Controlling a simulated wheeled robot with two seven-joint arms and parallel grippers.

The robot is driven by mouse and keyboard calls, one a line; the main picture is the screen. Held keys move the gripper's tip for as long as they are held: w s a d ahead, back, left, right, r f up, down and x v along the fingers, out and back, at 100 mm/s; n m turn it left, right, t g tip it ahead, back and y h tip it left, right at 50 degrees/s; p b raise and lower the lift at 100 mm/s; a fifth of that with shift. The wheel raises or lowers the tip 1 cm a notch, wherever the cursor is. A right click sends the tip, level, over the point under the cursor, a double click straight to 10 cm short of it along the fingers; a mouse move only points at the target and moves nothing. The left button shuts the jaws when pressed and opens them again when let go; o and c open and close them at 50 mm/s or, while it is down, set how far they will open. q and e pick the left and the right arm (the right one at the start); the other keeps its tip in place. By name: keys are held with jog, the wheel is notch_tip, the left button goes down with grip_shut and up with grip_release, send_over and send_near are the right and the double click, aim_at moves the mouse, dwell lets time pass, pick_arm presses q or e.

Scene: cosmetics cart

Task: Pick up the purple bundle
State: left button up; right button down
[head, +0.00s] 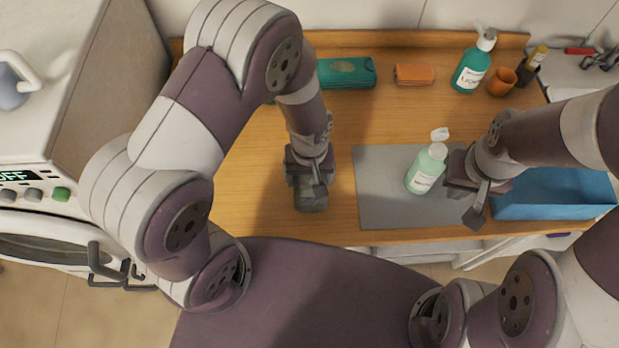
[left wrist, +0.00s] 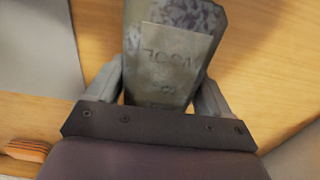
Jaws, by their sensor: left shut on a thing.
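The purple bundle (head: 312,201) looks greyish purple here, with a paper label. It is at my left gripper (head: 308,182), over the left part of the wooden counter in the head view. In the left wrist view, the bundle (left wrist: 178,50) runs between the two fingers of my left gripper (left wrist: 163,92), which is shut on it. Its lower end is hidden by the gripper. I cannot tell whether it touches the counter. My right gripper (head: 470,192) is beside the pale green bottle; its finger opening is not clear.
A pale green bottle (head: 424,170) stands on a grey mat (head: 383,195). A blue bin (head: 555,195) is at the right. A teal case (head: 347,73), orange sponge (head: 414,74), green pump bottle (head: 472,66) and orange cup (head: 502,83) line the back. The counter left of my left gripper is clear.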

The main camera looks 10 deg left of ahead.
pick_arm(q)
jog(key=shift+w+r, duration=0.15)
jog(key=shift+r, duration=0.75)
jog(key=w+d+r+b, duration=0.2)
jog(key=w+d+r, duration=0.5)
jog(key=w+d, duration=0.1)
jog(key=shift+d+b, duration=0.15)
jog(key=shift+b, duration=0.25)
